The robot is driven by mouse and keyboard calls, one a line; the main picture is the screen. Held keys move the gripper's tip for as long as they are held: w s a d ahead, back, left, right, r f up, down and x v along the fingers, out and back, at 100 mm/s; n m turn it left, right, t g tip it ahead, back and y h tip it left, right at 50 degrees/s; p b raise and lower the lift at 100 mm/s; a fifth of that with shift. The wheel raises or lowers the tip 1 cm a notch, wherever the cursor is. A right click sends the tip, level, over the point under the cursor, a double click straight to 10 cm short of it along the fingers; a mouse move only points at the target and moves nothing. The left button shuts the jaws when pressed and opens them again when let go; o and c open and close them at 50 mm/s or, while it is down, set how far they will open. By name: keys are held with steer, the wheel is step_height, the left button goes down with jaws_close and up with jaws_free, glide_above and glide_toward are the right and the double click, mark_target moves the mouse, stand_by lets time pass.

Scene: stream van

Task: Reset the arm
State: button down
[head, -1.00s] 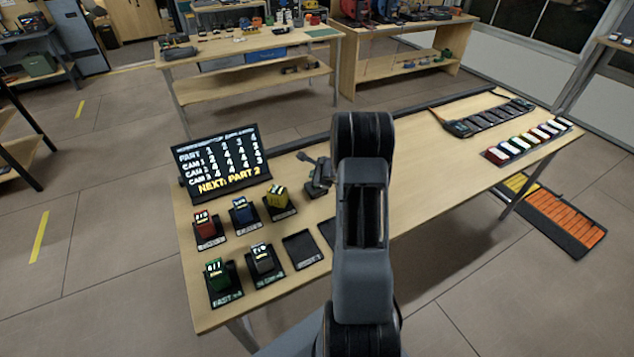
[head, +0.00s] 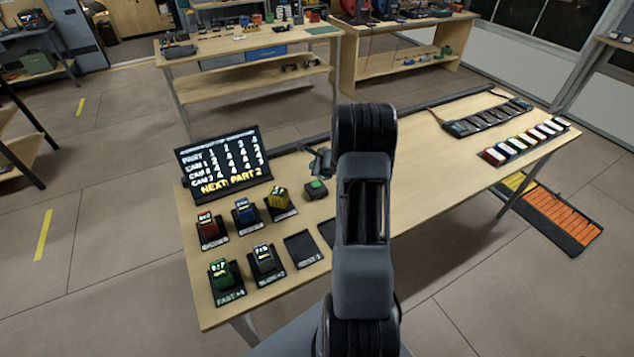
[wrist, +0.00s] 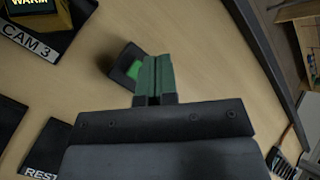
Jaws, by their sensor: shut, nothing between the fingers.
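My gripper (head: 320,161) shows just left of my arm in the head view, partly hidden behind it, above the table near the score board. In the wrist view its two green fingers (wrist: 154,76) are pressed together with nothing between them. A small black box with a green button (head: 316,189) sits on the table just in front of the gripper. The same box shows in the wrist view (wrist: 124,70), beside the fingertips and partly covered by them.
A black board (head: 224,163) reading "NEXT: PART 2" stands at the table's left back. Red (head: 207,223), blue (head: 243,211), yellow (head: 279,197), green (head: 222,274) and dark (head: 264,259) blocks stand on labelled pads.

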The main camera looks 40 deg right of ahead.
stand_by(0.7)
steer(key=shift+a, duration=0.15)
steer(key=s+a+n, duration=0.1)
steer(key=s+a+f+n+g+y, duration=0.1)
steer(key=shift+a+f+n+y, duration=0.3)
steer(key=shift+n, duration=0.1)
steer(key=s+a+r+n+g+h, duration=0.2)
steer(key=s+a+r+n+g, duration=0.1)
steer(key=s+a+r+n, duration=1.8)
steer(key=shift+s+a+r+n+g, duration=0.35)
steer(key=shift+s+a+n, duration=0.4)
steer(key=shift+s+n, duration=0.3)
steer(key=shift+w, duration=0.1)
